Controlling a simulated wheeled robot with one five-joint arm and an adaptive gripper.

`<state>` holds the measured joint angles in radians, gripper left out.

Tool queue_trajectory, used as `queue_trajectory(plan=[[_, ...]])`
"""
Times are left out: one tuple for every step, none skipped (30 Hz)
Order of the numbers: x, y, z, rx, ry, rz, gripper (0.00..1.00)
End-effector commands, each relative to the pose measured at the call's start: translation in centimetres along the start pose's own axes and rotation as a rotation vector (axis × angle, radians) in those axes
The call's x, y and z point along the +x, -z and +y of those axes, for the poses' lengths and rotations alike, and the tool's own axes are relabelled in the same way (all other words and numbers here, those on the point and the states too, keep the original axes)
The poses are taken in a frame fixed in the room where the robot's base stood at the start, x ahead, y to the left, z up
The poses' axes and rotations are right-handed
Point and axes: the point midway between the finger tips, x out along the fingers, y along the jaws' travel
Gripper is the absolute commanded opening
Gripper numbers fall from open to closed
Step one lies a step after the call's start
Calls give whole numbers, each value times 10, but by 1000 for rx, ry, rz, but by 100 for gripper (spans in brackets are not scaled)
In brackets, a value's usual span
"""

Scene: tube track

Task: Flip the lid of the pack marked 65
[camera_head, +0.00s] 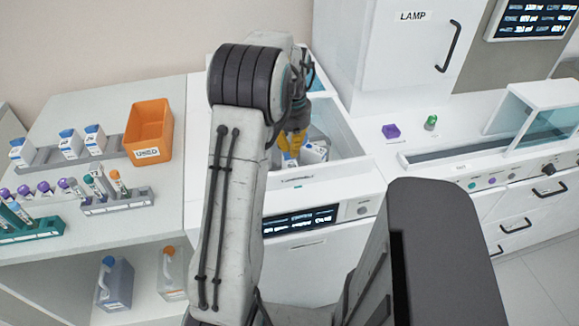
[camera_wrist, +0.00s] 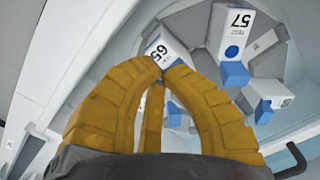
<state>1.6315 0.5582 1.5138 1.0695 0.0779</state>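The pack marked 65 (camera_wrist: 158,48) is a white box with a dark number. In the wrist view it lies tilted just beyond my fingertips, and the fingers partly cover it. Some blue shows at its near end; the state of its lid cannot be told. My gripper (camera_wrist: 162,72) has yellow fingers that arch together, with the tips almost meeting at the near end of the pack. I cannot tell whether the tips touch it. In the head view my gripper (camera_head: 290,148) points down into the open machine, where white and blue packs (camera_head: 315,153) partly show.
A pack marked 57 (camera_wrist: 238,30) with a blue lid stands beside it on the grey round holder (camera_wrist: 188,25), with another pack (camera_wrist: 270,92) to the right. The machine's clear walls (camera_head: 345,135) surround the packs. An orange bin (camera_head: 150,128) stands on the left counter.

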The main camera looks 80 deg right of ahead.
Motion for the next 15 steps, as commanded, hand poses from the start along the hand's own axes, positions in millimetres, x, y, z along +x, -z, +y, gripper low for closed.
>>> queue_trajectory(plan=[[0, 0, 0, 0, 0, 0, 0], [0, 0, 0, 0, 0, 0, 0], [1, 0, 0, 0, 0, 0, 0], [1, 0, 0, 0, 0, 0, 0], [2, 0, 0, 0, 0, 0, 0], [2, 0, 0, 0, 0, 0, 0], [3, 0, 0, 0, 0, 0, 0], [3, 0, 0, 0, 0, 0, 0], [4, 0, 0, 0, 0, 0, 0], [4, 0, 0, 0, 0, 0, 0], [5, 0, 0, 0, 0, 0, 0], [6, 0, 0, 0, 0, 0, 0], [6, 0, 0, 0, 0, 0, 0], [7, 0, 0, 0, 0, 0, 0], [8, 0, 0, 0, 0, 0, 0]])
